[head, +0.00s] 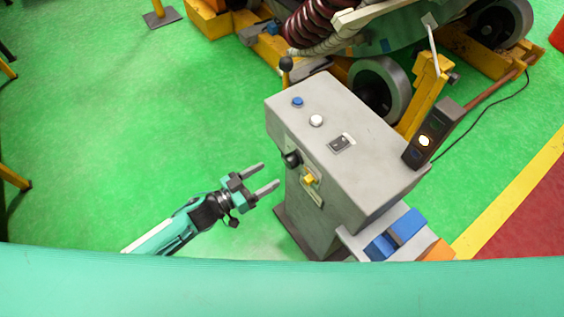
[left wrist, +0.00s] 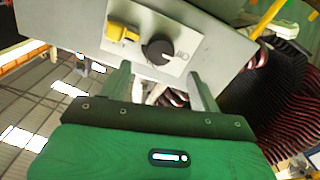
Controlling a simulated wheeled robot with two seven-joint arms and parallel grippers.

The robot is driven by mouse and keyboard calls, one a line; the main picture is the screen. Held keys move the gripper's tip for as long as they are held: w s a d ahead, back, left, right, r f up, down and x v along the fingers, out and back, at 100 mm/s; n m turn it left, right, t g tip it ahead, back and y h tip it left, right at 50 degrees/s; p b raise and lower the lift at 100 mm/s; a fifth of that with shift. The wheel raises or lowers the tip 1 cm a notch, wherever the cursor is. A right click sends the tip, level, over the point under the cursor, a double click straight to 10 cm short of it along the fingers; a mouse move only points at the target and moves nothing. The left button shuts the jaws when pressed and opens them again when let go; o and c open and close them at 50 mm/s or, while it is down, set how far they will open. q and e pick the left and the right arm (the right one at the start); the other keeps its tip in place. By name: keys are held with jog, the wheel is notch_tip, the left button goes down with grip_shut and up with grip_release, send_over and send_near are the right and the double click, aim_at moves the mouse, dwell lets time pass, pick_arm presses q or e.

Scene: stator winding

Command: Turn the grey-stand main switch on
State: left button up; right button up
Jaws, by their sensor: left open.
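The grey stand (head: 345,140) stands right of centre in the head view. Its near-left face carries a black round knob (head: 292,159) and a yellow part (head: 310,180). In the left wrist view the black knob (left wrist: 158,50) sits on a light plate beside the yellow part (left wrist: 122,33), with a small mark to its right. My left gripper (head: 270,175) is open and empty, its fingers pointing at this face. In the left wrist view the fingertips (left wrist: 158,72) straddle the knob's line, seemingly short of it. My right gripper is not in view.
The stand's top has a blue button (head: 297,101), a white button (head: 317,120) and a small rocker switch (head: 342,143). A dark lamp box (head: 425,139) shows one lit light. Yellow-framed machinery (head: 430,90) stands behind. Green floor (head: 130,130) left of the stand is clear.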

aim_at(287, 164)
pick_arm(q)
jog(key=x, duration=0.5)
jog(key=shift+w+d+p, duration=0.25)
jog(key=shift+d+p, duration=0.05)
jog(key=shift+d, duration=0.05)
jog(key=shift+w+d, duration=0.25)
jog(key=shift+d, duration=0.15)
jog(key=c, duration=1)
jog(key=shift+o, duration=0.2)
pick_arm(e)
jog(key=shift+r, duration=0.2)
